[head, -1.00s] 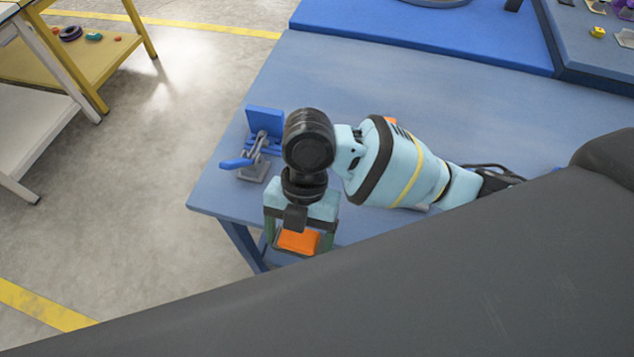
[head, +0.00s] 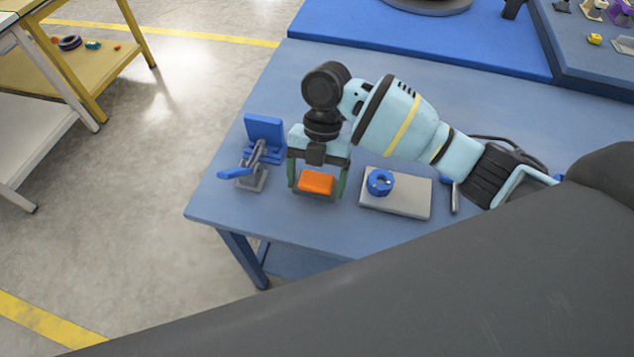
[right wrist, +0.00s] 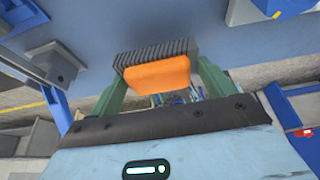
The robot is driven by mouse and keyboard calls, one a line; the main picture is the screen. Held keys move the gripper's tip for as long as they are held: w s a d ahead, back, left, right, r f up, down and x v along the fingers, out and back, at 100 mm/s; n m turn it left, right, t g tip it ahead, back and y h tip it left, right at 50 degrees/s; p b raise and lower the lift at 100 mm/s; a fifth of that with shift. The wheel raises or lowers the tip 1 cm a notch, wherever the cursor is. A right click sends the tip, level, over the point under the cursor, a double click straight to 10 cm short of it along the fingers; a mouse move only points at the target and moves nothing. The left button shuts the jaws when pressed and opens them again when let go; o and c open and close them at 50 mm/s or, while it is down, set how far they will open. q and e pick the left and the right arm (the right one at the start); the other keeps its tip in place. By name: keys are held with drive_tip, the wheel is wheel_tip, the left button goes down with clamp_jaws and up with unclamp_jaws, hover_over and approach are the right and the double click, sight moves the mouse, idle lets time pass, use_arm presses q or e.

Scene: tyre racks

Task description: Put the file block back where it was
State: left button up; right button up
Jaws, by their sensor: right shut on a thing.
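The file block (head: 316,182) has an orange face and a dark ridged body. My right gripper (head: 317,190) is shut on it, with one green finger on each side. In the right wrist view the file block (right wrist: 158,73) sits between the green fingers, its dark ridges facing the table side. The block is over the near-left part of the blue table (head: 300,225). Whether it touches the top I cannot tell. My left gripper is not in view.
A blue clamp fixture with a grey base (head: 252,180) stands just left of the gripper. A grey plate (head: 408,203) with a blue round part (head: 380,182) lies to its right. A blue mat (head: 420,42) covers the back. The table's left edge is close by.

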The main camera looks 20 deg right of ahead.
sight(317, 185)
drive_tip(key=shift+w+d, duration=0.3)
drive_tip(key=shift+w, duration=0.25)
drive_tip(key=shift+f, duration=1.75)
drive_tip(key=shift+f, duration=0.1)
drive_tip(key=o, duration=0.9)
drive_tip(key=v, duration=1.2)
drive_tip(key=shift+s+a, duration=0.1)
